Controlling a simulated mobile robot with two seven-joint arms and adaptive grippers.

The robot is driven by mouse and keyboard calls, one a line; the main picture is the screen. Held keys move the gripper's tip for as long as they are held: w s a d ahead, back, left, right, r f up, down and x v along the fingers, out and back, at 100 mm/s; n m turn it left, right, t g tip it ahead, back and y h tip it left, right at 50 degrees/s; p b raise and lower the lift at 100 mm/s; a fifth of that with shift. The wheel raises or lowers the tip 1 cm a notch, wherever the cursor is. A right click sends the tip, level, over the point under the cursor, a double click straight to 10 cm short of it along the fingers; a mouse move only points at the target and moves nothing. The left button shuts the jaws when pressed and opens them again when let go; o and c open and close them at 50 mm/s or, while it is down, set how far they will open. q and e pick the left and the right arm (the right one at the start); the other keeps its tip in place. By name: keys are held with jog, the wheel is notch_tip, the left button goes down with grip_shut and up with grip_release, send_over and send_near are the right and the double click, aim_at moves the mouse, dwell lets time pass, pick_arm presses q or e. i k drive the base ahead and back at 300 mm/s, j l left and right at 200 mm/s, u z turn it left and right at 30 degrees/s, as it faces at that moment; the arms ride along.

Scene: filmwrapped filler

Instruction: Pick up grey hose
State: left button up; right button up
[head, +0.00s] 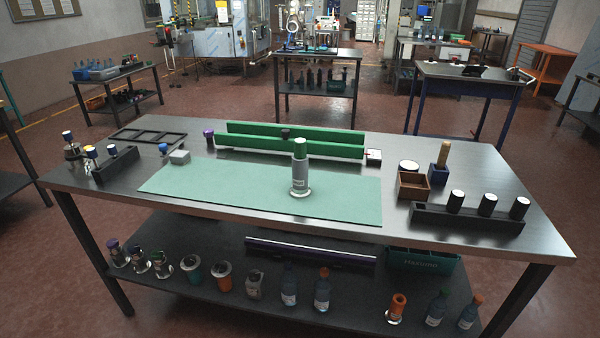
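No thing is plainly recognisable as a grey hose. An upright grey cylinder (299,178) stands on the pale green mat (220,190) in the middle of the near table. Neither of my grippers is in view.
The near steel table (400,239) bears a green rail (290,143) behind the mat. A black holder (466,219) with several capped cylinders and a brown box (413,186) stand right. A black rack (116,165) stands left. Bottles stand on the lower shelf (180,233).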

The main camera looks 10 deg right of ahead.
aim_at(300, 189)
jog(key=i+j+z, duration=0.2)
jog(key=i, duration=0.25)
jog(key=i+j+z, duration=0.2)
jog(key=i, duration=0.2)
jog(key=i+j+z, duration=0.2)
jog(key=i, duration=0.25)
jog(key=k+l, duration=0.3)
jog(key=k, duration=0.15)
